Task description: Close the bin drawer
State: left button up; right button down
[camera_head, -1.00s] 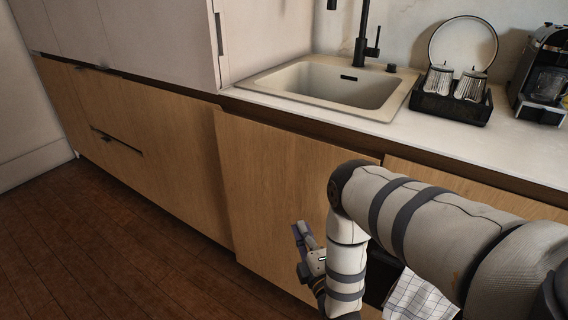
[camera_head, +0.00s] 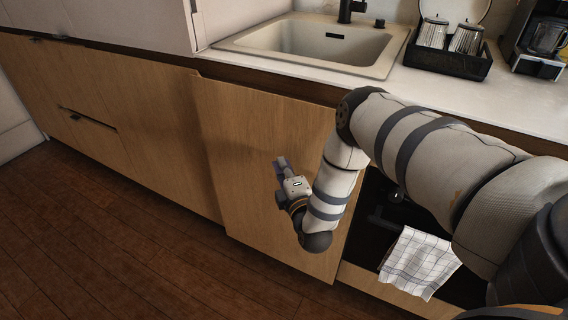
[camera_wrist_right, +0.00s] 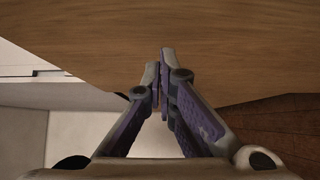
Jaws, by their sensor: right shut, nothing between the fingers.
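The bin drawer appears to be the tall wooden front (camera_head: 255,150) below the sink. Its left edge stands slightly proud of the neighbouring cabinet front. My right gripper (camera_head: 280,163) is in front of this panel, about mid-height. Its fingers are shut and empty. In the right wrist view the shut fingertips (camera_wrist_right: 163,62) point at a wooden front (camera_wrist_right: 160,35) that fills the upper part. I cannot tell whether they touch it. My left gripper is not in view.
The sink (camera_head: 310,47) is set in the pale counter above. A dark oven with a checked towel (camera_head: 418,262) is to the right, behind my right arm. A black rack (camera_head: 447,60) and a coffee machine (camera_head: 537,47) stand on the counter. The wooden floor (camera_head: 120,245) is clear.

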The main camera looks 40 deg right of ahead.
aim_at(292, 154)
jog(key=shift+w+d, duration=0.25)
jog(key=shift+d, duration=0.35)
jog(key=d, duration=0.1)
jog(key=w+d, duration=0.1)
jog(key=d, duration=0.2)
jog(key=shift+w, duration=0.25)
jog(key=shift+r, duration=0.2)
jog(key=shift+a, duration=0.1)
